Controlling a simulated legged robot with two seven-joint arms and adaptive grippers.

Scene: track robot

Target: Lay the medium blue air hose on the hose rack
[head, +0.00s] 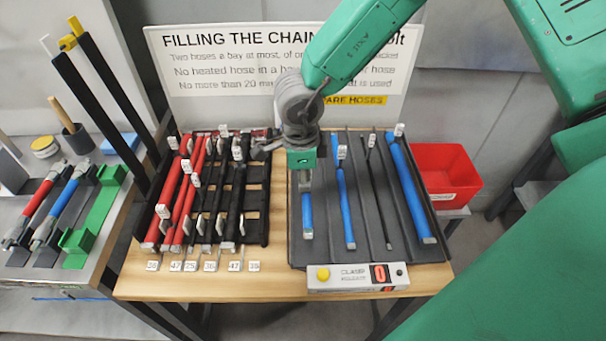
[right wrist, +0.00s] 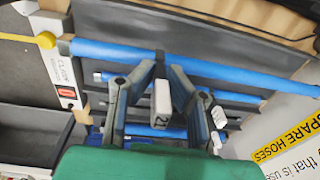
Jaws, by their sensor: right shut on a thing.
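The dark grey hose rack (head: 373,240) lies on the wooden bench, with grooves running front to back. My right gripper (head: 304,184) is over its left side, shut on a blue hose (head: 307,218). In the right wrist view this hose (right wrist: 250,78) crosses at the fingertips (right wrist: 160,68). A white tag (right wrist: 162,97) reading 21 shows between the fingers. The hose's back part is hidden by my gripper in the head view. I cannot tell whether it touches the rack. Another blue hose (head: 345,210) and a thicker one (head: 409,190) lie farther right. My left gripper is not in view.
A control box (head: 357,277) with a yellow button stands at the rack's front edge. Left is a black carrier (head: 257,200) with red and black hoses. A red bin (head: 447,172) is at the right, a sign (head: 220,60) behind. A side bench (head: 50,262) holds tools.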

